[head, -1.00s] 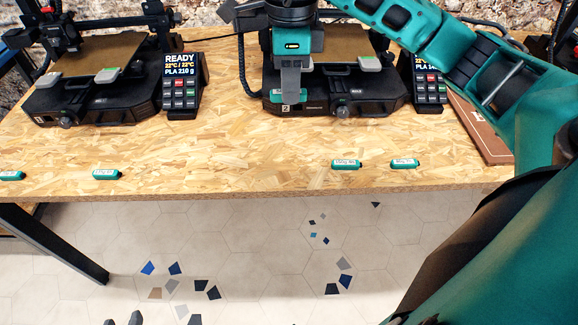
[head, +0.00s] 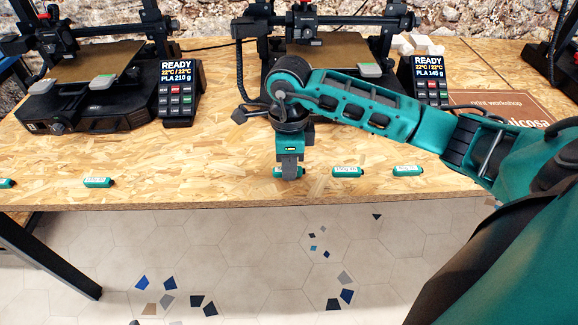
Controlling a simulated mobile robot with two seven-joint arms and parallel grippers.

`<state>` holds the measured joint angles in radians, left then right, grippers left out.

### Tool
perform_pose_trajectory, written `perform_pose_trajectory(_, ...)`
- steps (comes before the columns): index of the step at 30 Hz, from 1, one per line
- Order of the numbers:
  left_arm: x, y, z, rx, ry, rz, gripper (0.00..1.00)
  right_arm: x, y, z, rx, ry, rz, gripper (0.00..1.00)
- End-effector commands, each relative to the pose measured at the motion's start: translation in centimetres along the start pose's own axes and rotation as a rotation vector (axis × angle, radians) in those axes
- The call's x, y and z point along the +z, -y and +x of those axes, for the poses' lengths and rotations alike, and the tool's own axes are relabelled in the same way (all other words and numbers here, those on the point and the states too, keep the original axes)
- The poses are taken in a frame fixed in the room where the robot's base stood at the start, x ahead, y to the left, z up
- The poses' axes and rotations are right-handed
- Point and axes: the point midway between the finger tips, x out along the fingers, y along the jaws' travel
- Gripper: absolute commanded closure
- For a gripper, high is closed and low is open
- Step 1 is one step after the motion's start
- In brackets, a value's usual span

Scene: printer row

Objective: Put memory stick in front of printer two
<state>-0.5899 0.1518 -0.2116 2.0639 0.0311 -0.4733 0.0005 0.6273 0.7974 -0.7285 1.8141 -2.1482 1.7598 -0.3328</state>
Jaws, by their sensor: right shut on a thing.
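My right gripper (head: 289,174) is shut on a small teal memory stick (head: 279,172) with a white label. The fingers hide the stick's middle. The stick is at or just above the front strip of the table, left of two similar sticks; I cannot tell whether it touches the wood. Printer two (head: 316,59) stands behind it, its lower front mostly hidden by my right arm. My left gripper is not in view.
Similar teal sticks lie along the table's front: two at the right (head: 347,171) (head: 408,171) and two at the left (head: 97,182) (head: 6,183). Another printer (head: 90,85) stands at the left with a keypad display (head: 180,90). A brown board (head: 505,110) lies at the right.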

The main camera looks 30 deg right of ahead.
Motion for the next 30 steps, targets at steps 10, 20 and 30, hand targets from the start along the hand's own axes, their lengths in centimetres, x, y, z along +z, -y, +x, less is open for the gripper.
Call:
perform_pose_trajectory(10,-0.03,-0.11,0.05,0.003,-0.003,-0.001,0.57,-0.01,0.01,0.95,-0.001,0.000,0.000,1.00)
perform_pose_trajectory(20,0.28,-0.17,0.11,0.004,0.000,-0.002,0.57,-0.01,0.01,1.09,-0.001,0.000,0.000,0.57)
perform_pose_trajectory(30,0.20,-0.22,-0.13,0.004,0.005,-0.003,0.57,0.00,0.02,0.63,-0.001,0.001,0.000,0.55)
